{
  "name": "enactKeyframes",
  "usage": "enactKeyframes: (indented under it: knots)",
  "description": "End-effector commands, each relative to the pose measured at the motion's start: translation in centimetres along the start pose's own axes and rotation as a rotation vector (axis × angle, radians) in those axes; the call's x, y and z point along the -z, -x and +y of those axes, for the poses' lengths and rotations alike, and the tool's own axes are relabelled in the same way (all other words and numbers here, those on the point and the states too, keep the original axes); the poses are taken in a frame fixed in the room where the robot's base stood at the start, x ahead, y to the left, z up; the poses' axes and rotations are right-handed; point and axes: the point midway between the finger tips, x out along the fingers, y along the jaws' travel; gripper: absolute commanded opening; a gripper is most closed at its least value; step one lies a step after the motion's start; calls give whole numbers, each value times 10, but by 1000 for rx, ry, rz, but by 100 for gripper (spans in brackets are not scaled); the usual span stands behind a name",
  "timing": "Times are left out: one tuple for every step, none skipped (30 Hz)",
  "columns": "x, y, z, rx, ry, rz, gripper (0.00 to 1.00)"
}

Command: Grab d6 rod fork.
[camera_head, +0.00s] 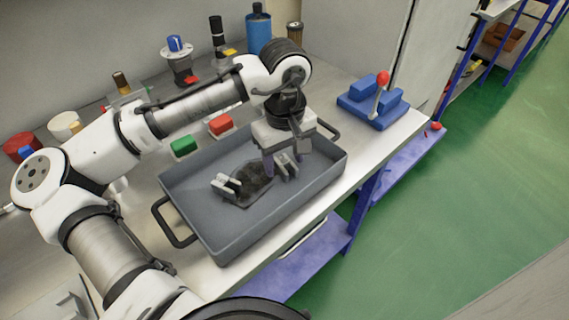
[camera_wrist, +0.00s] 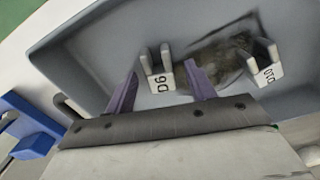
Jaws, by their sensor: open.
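The d6 rod fork (camera_wrist: 160,80) is a small pale grey two-pronged piece with a "D6" label. It sits in the grey tray (camera_wrist: 85,62), and it also shows in the head view (camera_head: 287,168) right by my gripper. My gripper (camera_wrist: 161,90) is open, with its two purple fingers reaching to either side of the d6 fork in the picture. I cannot tell whether they touch it. A similar fork labelled "D10" (camera_wrist: 266,66) is in the tray to the right in the wrist view; in the head view it is left of my gripper (camera_head: 284,162).
A dark patch (camera_head: 250,188) lies on the tray floor between the forks. The tray's raised walls (camera_head: 215,246) surround them. A blue fixture with a red-knobbed lever (camera_head: 372,106) stands right of the tray. Green (camera_head: 184,147) and red (camera_head: 221,125) blocks stand behind it.

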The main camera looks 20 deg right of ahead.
Motion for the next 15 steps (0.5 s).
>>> enactKeyframes:
  knots:
    - [0,0,0,0,0,0,55]
    - [0,0,0,0,0,0,51]
    - [0,0,0,0,0,0,45]
    - [0,0,0,0,0,0,41]
    - [0,0,0,0,0,0,38]
    - [0,0,0,0,0,0,32]
    - [0,0,0,0,0,0,28]
    - [0,0,0,0,0,0,24]
    - [0,0,0,0,0,1,19]
    - [0,0,0,0,0,1,15]
    - [0,0,0,0,0,1,11]
    - [0,1,0,0,0,1,6]
    - [0,1,0,0,0,1,5]
    - [0,1,0,0,0,1,5]
    - [0,1,0,0,0,1,5]
